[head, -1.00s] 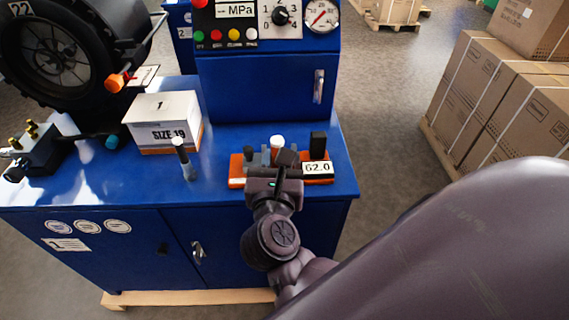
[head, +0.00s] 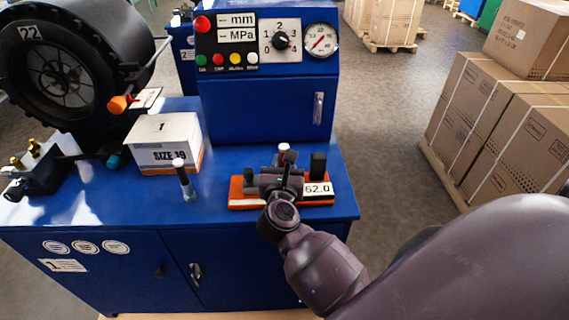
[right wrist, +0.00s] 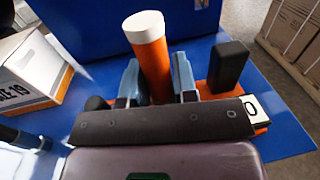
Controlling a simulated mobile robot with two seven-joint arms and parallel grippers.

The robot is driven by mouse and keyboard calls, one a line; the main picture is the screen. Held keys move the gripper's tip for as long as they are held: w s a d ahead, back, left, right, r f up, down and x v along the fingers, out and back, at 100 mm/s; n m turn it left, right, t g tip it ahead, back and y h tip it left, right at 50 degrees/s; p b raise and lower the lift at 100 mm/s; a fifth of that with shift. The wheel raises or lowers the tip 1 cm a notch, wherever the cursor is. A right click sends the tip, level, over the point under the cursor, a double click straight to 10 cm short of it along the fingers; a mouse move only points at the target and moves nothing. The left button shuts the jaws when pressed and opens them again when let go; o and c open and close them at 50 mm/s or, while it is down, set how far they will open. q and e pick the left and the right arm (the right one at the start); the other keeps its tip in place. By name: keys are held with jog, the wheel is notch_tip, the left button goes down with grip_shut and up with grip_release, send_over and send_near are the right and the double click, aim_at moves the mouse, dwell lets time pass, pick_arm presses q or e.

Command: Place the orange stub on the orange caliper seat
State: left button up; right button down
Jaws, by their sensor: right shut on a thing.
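The orange stub (right wrist: 152,62) is an orange cylinder with a white top. In the right wrist view it stands between the two blue-grey fingers of my right gripper (right wrist: 157,82), which is shut on it. In the head view the stub's white top (head: 284,146) shows just beyond my right gripper (head: 283,172). The orange caliper seat (head: 240,196) is an orange base with dark posts and a "62.0" label, on the blue bench. The gripper is over it and hides its middle. I cannot tell whether the stub's lower end touches the base. My left gripper is out of view.
A grey white-topped pin (head: 184,182) stands left of the seat. A "SIZE 19" box (head: 165,145) stands behind it. A blue gauge cabinet (head: 265,105) rises behind the seat. The black post (head: 318,165) is close to the right of my gripper.

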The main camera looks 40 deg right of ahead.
jog(key=shift+w+d+f, duration=0.55)
jog(key=shift+w+f, duration=0.15)
jog(key=shift+f, duration=0.1)
jog(key=shift+f+b, duration=0.35)
